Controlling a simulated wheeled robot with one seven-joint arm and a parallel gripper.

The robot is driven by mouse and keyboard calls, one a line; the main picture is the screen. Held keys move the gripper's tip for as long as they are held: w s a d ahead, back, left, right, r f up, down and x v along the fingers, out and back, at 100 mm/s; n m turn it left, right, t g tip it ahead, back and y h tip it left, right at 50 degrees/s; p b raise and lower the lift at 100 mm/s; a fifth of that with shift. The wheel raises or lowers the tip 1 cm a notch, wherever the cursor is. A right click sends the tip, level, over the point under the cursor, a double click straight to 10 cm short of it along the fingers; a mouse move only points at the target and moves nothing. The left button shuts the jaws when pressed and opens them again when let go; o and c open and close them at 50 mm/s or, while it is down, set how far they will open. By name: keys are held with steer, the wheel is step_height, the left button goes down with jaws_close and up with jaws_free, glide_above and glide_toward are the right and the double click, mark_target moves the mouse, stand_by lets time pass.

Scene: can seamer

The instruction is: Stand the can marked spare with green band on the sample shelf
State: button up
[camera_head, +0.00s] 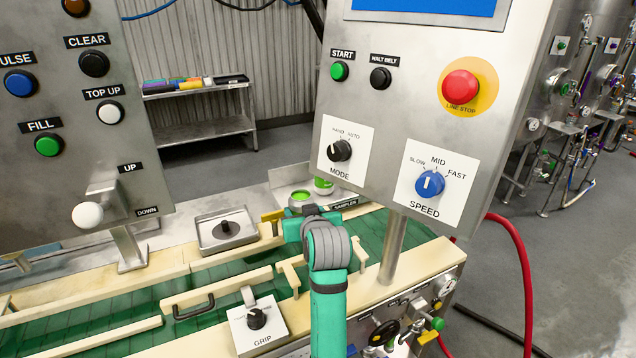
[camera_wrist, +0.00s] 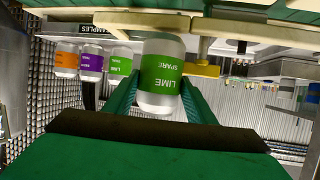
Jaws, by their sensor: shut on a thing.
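The spare can (camera_wrist: 162,78), silver with a green band reading LIME SPARE, is between the fingers of my gripper (camera_wrist: 158,95) in the wrist view, which looks upside down. In the head view my gripper (camera_head: 300,226) is shut on this can (camera_head: 302,197) beside the conveyor. The sample shelf, with its SAMPLES label (camera_head: 345,204), is just beyond and to the right. Three cans stand in a row there in the wrist view: orange (camera_wrist: 66,60), purple (camera_wrist: 91,63) and green lime (camera_wrist: 120,62). I cannot tell whether the held can touches a surface.
The control panel (camera_head: 415,110) hangs close on the right, partly hiding the shelf. Another button panel (camera_head: 75,110) stands at left. Wooden guide rails (camera_head: 220,287) and a grip knob box (camera_head: 257,322) line the green belt. A metal tray (camera_head: 226,232) lies left of my gripper.

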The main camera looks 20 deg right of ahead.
steer(key=w, duration=0.4)
steer(key=w+d, duration=0.1)
steer(key=w, duration=0.4)
steer(key=w+d, duration=0.1)
steer(key=w, duration=0.4)
steer(key=shift+r, duration=0.1)
steer(key=w, duration=0.3)
steer(key=shift+w+d, duration=0.15)
steer(key=shift+d, duration=0.25)
steer(key=shift+f, duration=0.75)
steer(key=shift+a, duration=0.15)
steer(key=shift+f, duration=0.2)
steer(key=o, duration=1.3)
steer(key=shift+r, duration=0.1)
